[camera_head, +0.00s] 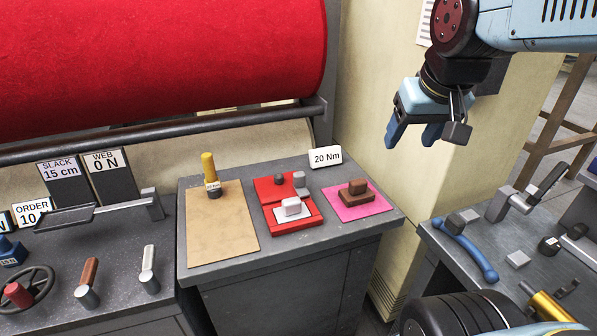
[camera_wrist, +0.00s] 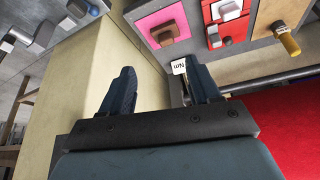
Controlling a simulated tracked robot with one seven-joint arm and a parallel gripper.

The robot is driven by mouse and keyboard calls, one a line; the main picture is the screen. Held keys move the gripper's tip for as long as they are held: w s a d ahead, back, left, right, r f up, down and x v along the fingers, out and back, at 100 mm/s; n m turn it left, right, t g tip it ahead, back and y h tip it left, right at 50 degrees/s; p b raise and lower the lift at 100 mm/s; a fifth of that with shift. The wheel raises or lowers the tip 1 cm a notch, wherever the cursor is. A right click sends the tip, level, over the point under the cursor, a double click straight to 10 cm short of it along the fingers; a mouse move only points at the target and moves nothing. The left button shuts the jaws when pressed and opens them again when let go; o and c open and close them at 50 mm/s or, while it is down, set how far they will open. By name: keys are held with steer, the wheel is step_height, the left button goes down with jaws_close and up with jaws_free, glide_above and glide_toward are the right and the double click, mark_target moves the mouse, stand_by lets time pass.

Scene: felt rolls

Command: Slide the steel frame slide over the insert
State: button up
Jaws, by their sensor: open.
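A pale, flat piece with a light grey block on top (camera_head: 292,211), apparently the steel frame slide, lies on the front part of a red fixture (camera_head: 314,219). In the wrist view this piece (camera_wrist: 228,9) shows at the top. A dark round knob (camera_head: 280,179) and a grey block (camera_head: 299,181) stand at the fixture's back. I cannot tell which part is the insert. My gripper (camera_head: 412,138) is open and empty, raised above and to the right of the bench; its fingers also show in the wrist view (camera_wrist: 160,75).
A brown block (camera_head: 357,191) sits on a pink pad, right of the fixture. A yellow-handled tool (camera_head: 208,166) stands on a tan board. A "20 Nm" sign (camera_head: 326,157) is at the bench's back edge. A big red roll (camera_head: 150,60) hangs behind. A second bench is at right.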

steer(key=w+a+f+n+g, duration=0.1)
steer(key=w+a, duration=0.2)
steer(key=w, duration=0.3)
steer(key=w+a+f+g, duration=0.1)
steer(key=w+a, duration=0.3)
steer(key=w, duration=0.2)
steer(key=n+g, duration=0.2)
steer(key=g, duration=0.1)
glide_above(299, 173)
step_height(299, 173, down, 10)
step_height(299, 173, down, 13)
steer(key=shift+w, duration=0.1)
steer(key=shift+c, duration=0.2)
jaws_close()
